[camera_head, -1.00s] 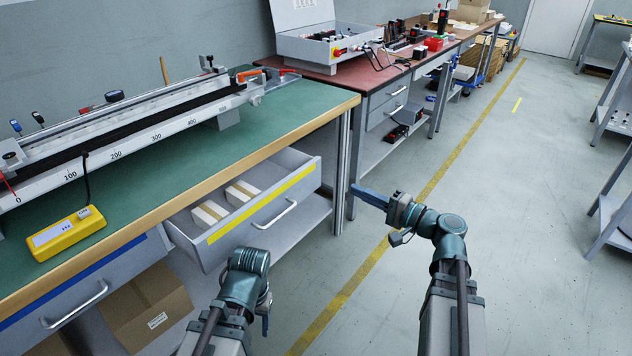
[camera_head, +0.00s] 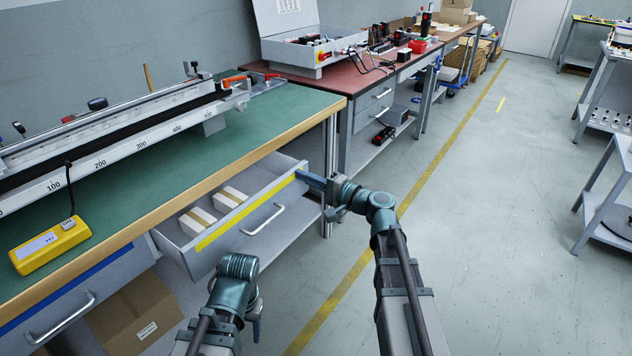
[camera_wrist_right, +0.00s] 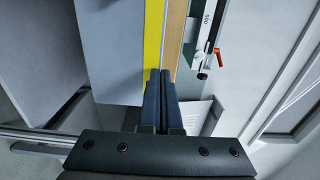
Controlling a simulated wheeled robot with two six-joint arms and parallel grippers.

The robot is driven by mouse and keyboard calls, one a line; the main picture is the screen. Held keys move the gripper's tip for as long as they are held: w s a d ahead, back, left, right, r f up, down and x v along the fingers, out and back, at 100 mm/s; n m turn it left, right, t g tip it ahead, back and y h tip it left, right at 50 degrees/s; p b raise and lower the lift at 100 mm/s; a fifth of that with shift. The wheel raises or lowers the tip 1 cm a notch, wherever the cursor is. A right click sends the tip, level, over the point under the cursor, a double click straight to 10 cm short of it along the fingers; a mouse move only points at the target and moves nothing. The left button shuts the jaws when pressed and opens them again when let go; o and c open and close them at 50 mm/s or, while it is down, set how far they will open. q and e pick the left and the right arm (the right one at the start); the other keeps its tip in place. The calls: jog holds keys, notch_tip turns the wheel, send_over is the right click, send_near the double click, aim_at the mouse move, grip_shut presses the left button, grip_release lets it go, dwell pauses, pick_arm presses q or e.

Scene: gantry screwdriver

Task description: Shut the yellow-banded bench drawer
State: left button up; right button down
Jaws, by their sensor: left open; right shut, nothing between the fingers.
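The yellow-banded drawer (camera_head: 220,238) stands pulled out from under the green-topped bench, with its silver handle (camera_head: 263,219) on the front. Two pale boxes with tan bands lie inside it. My right gripper (camera_head: 300,176) is shut and empty at the upper right corner of the drawer front. In the right wrist view its closed fingers (camera_wrist_right: 160,95) lie over the end of the yellow band (camera_wrist_right: 154,35); I cannot tell whether they touch. My left gripper (camera_head: 257,328) is low in front of the drawer, mostly hidden behind its own wrist.
The wooden bench edge (camera_head: 200,190) runs above the drawer. A blue-banded drawer (camera_head: 75,300) is shut at the left, with a cardboard box (camera_head: 135,312) below. A bench leg (camera_head: 330,170) stands just right of the open drawer.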

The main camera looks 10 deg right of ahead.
jog(key=shift+w+a, duration=0.2)
jog(key=x, duration=0.8)
jog(key=shift+w+a, duration=0.25)
jog(key=shift+w, duration=0.1)
jog(key=v, duration=1.4)
